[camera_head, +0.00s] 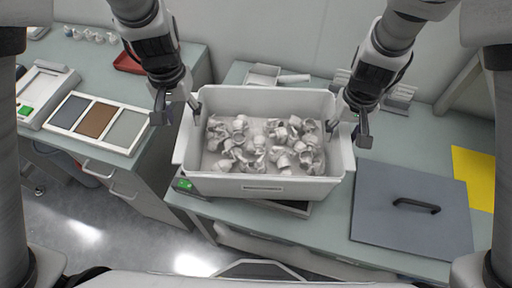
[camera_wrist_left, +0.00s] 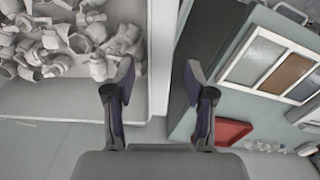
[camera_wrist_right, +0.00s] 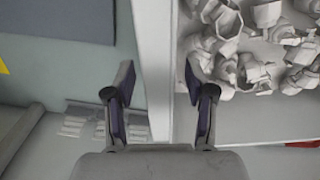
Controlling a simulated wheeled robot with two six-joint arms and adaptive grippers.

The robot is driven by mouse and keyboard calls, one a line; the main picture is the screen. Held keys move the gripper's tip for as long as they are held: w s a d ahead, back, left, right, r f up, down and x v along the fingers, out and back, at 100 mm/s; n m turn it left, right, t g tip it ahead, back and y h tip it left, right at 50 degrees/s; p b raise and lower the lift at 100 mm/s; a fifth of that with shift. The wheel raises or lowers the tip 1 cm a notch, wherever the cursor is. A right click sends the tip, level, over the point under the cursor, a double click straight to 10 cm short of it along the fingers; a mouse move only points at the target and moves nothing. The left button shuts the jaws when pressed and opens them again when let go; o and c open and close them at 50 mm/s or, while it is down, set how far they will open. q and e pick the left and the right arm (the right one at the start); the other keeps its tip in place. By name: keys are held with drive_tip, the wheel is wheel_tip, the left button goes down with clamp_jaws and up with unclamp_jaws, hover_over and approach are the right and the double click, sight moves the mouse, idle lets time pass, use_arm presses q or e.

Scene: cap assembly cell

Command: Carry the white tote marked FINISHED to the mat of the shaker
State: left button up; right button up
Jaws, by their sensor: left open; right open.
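The white tote (camera_head: 262,186) stands upright in the middle of the head view and holds many pale caps (camera_head: 262,145). The label on its front is too small to read. My left gripper (camera_head: 178,108) is open at the tote's left wall, with that wall between its fingers in the left wrist view (camera_wrist_left: 159,60). My right gripper (camera_head: 349,129) is open at the right wall, which lies between its fingers in the right wrist view (camera_wrist_right: 155,70). Neither gripper is closed on the wall. I cannot tell which surface is the shaker's mat.
A low device with a green display (camera_head: 185,184) shows under the tote. A grey panel with a black handle (camera_head: 398,231) and a yellow sheet (camera_head: 474,176) lie to the right. A three-part tray (camera_head: 97,122) and a red tray (camera_head: 128,62) sit on the left bench.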

drive_tip(key=shift+r, duration=0.15)
use_arm(q)
wheel_tip(320, 180, up, 8)
use_arm(e)
wheel_tip(320, 180, up, 12)
use_arm(q)
drive_tip(key=shift+s+r, duration=0.1)
use_arm(e)
drive_tip(key=shift+s, duration=0.15)
